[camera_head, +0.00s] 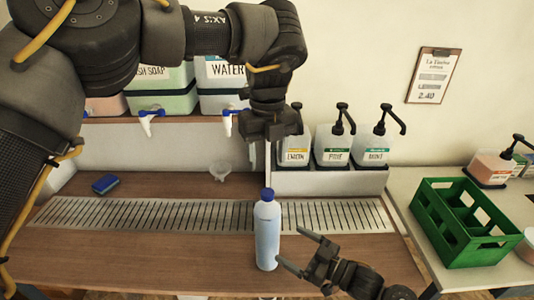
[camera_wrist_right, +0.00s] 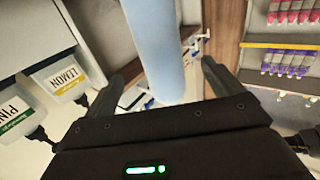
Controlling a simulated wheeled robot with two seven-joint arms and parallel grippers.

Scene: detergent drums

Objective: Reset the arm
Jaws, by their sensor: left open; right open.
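A light blue bottle (camera_head: 267,240) with a dark blue cap stands upright at the front of the wooden counter, by the slotted drain strip. My right gripper (camera_head: 290,248) is open just right of the bottle, its fingers pointing toward it. In the right wrist view the bottle (camera_wrist_right: 152,45) rises between the spread fingers of the right gripper (camera_wrist_right: 160,82); whether either finger touches it I cannot tell. My left gripper (camera_head: 268,150) is open, pointing down above the back of the counter, behind the bottle. Its fingers are seen mostly edge-on and nothing shows held in it.
White pump bottles (camera_head: 334,145) stand in a rack behind, right of my left gripper. Drums with taps (camera_head: 220,90) stand on the back shelf. A blue sponge (camera_head: 105,184) lies at left. A green crate (camera_head: 462,222) sits on the right table. The counter's left half is mostly clear.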

